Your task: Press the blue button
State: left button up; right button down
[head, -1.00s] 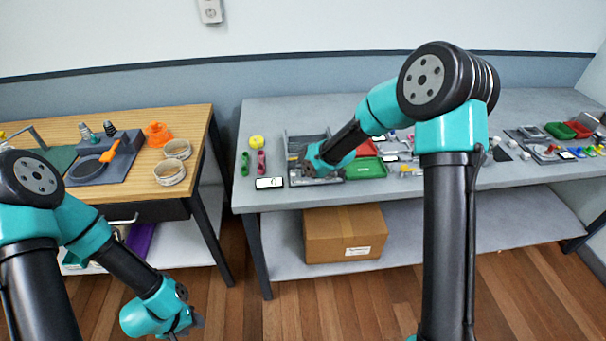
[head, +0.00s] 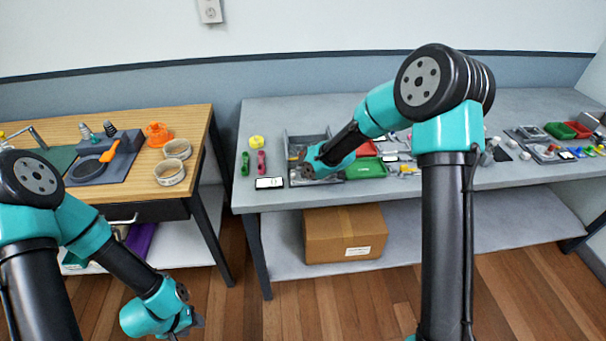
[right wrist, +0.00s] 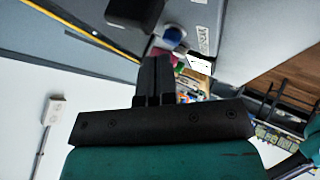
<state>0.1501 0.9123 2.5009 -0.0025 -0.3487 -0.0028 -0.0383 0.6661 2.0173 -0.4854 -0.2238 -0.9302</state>
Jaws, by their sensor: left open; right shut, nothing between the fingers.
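A small blue round piece (right wrist: 173,34), which looks like the blue button, shows just beyond my right fingertips in the right wrist view. In the head view my right arm hides that spot, and I cannot make the button out there. My right gripper (right wrist: 155,62) is shut and empty, its fingers pointing toward the blue piece. I cannot tell whether they touch it. In the head view my right gripper (head: 306,170) is low over the grey table (head: 400,205), at the grey tray. My left gripper (head: 192,324) is open and empty, low over the floor in front of the wooden table.
A grey tray (head: 303,138), a green bin (head: 366,168) and a white label (head: 269,183) lie around my right gripper. A wooden table (head: 180,118) with tape rolls stands to the left. A cardboard box (head: 345,232) sits on the shelf below.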

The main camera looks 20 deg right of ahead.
jog(key=shift+f, duration=0.45)
dwell(0.6)
jog(key=shift+r, duration=0.85)
jog(key=shift+r, duration=2.5)
jog(key=s+f+g, duration=0.1)
jog(key=s+f, duration=0.2)
jog(key=s, duration=0.1)
jog(key=s+d+f+m+g, duration=0.1)
jog(key=s+f, duration=0.2)
jog(key=s, duration=0.1)
jog(key=s+d+f+g+h, duration=0.1)
jog(key=s+f, duration=0.2)
jog(key=s, duration=0.1)
jog(key=shift+s+f+g, duration=0.1)
jog(key=shift+s+g, duration=0.2)
jog(key=shift+s, duration=0.05)
jog(key=s+d+f+m+g, duration=0.1)
jog(key=s+f+m+g, duration=0.2)
jog(key=s+f+m, duration=1.3)
jog(key=s+f, duration=0.2)
jog(key=s, duration=0.2)
jog(key=shift+f, duration=0.2)
